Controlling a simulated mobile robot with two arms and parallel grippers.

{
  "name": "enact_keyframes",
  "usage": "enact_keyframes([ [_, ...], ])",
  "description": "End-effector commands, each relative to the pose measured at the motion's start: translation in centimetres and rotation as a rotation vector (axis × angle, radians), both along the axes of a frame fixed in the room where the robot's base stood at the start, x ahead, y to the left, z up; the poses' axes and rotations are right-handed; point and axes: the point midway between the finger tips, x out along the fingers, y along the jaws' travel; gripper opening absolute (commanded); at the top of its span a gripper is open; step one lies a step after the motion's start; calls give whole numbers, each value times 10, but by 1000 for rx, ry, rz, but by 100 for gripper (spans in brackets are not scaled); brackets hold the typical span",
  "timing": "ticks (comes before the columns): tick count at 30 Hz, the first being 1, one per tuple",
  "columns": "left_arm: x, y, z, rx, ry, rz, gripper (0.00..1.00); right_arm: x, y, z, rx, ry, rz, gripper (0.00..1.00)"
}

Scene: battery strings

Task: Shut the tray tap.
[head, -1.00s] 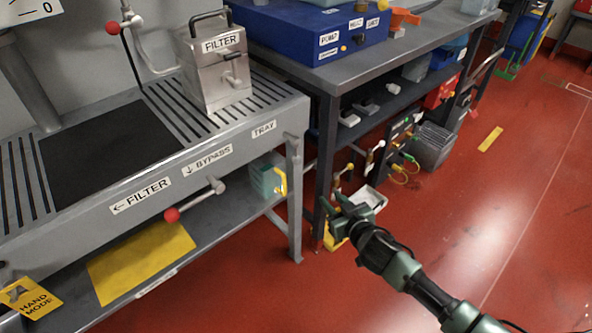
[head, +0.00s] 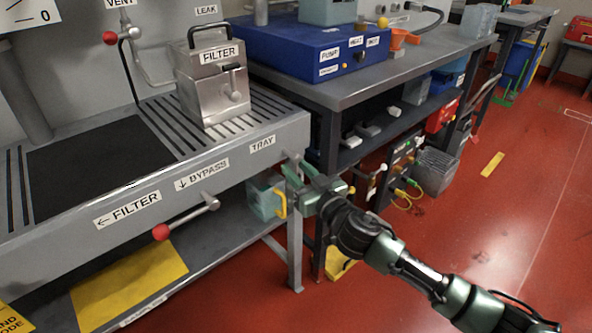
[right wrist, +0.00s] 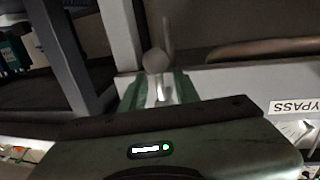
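The tray tap (head: 299,157) is a small grey fitting at the right end of the grey bench front, just right of the TRAY label (head: 262,144). My right gripper (head: 295,168) is at it and partly hides it. In the right wrist view the tap shows as a round grey knob (right wrist: 156,61) with a pale stem between my two green fingers (right wrist: 158,88). The fingers are apart, and I cannot tell whether either touches the tap. The angle of the tap's handle is unclear. My left gripper is not in view.
A red-ended lever (head: 161,231) sticks out under the FILTER and BYPASS labels. A steel filter box (head: 212,85) stands on the slotted bench top. A teal container (head: 262,200) sits on the lower shelf near my gripper. The red floor at right is open.

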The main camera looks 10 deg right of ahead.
Motion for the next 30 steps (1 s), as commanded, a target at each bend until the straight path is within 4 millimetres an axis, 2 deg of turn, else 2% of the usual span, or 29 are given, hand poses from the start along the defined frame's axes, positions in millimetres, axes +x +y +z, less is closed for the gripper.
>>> enact_keyframes([
  [10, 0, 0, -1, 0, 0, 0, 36, 6, 2, 0, -1, 1, 0, 31],
  [11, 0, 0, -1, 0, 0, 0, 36, 5, 2, 0, -1, 1, 0, 25],
  [12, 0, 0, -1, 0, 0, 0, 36, 5, 2, 0, -1, 1, 0, 14],
  [14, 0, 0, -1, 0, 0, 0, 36, 5, 2, 0, -1, 1, 0, 0],
  [30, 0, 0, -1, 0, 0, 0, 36, 5, 2, 0, -1, 1, -1, 0],
])
